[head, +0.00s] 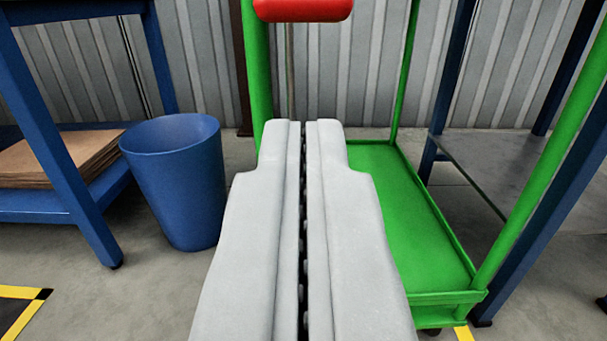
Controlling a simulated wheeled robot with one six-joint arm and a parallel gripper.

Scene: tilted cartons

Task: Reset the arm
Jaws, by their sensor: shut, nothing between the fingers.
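My gripper (304,124) shows in the head view, reaching up from the bottom centre. Its two grey fingers lie side by side with only a thin dark gap between them. It is shut and holds nothing. It points toward a green cart and covers part of the cart's left side. No carton that I can make out clearly is near the fingertips.
The green cart (412,215) has upright posts and an empty low deck. A red bar (303,9) is at the top. A blue bin (177,185) stands left, beside a blue rack (70,185) holding flat brown cardboard (55,158). Another blue-framed rack (490,165) stands right. Corrugated wall behind.

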